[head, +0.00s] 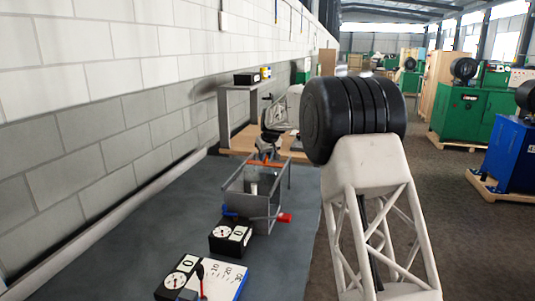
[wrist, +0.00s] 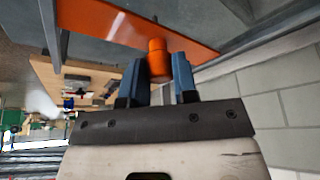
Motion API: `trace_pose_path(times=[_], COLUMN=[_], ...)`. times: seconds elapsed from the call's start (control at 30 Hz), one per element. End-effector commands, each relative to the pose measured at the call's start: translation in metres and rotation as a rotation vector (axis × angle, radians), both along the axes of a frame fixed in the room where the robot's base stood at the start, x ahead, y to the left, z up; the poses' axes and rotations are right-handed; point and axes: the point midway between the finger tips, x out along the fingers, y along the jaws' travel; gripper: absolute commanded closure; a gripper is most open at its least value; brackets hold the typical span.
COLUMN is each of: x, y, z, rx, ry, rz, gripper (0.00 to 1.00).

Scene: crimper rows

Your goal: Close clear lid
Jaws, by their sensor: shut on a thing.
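My gripper (wrist: 159,66) has its two blue fingers on either side of a short orange knob (wrist: 157,50) and is shut on it. The knob stands out from a flat orange bar (wrist: 120,22) in the wrist view. In the head view the orange bar (head: 264,163) lies across the top of a grey open-framed machine (head: 262,212), with my gripper just above it. The clear lid cannot be made out apart from the orange bar and grey frame; its angle is unclear. The fingertips are too small to see in the head view.
Two black-and-white gauge boxes (head: 231,238) (head: 176,279) stand near the machine on the grey surface. A red-ended lever (head: 284,218) sticks out at the machine's right. A block wall (head: 100,130) runs along the left. A wooden bench (head: 240,142) stands behind.

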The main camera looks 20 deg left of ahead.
Motion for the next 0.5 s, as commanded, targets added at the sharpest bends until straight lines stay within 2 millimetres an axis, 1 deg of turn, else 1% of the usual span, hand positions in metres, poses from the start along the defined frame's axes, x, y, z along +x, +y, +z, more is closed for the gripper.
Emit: trace_pose_path(times=[0.03,0.3,0.5], x=[-0.007,-0.041,-0.063], y=[0.0,0.001,0.0], z=[0.001,0.001,0.001], rx=[0.0,-0.001,-0.001], ry=[0.001,0.001,-0.001], rz=[0.001,0.002,0.002], gripper=[1.0,1.0,1.0])
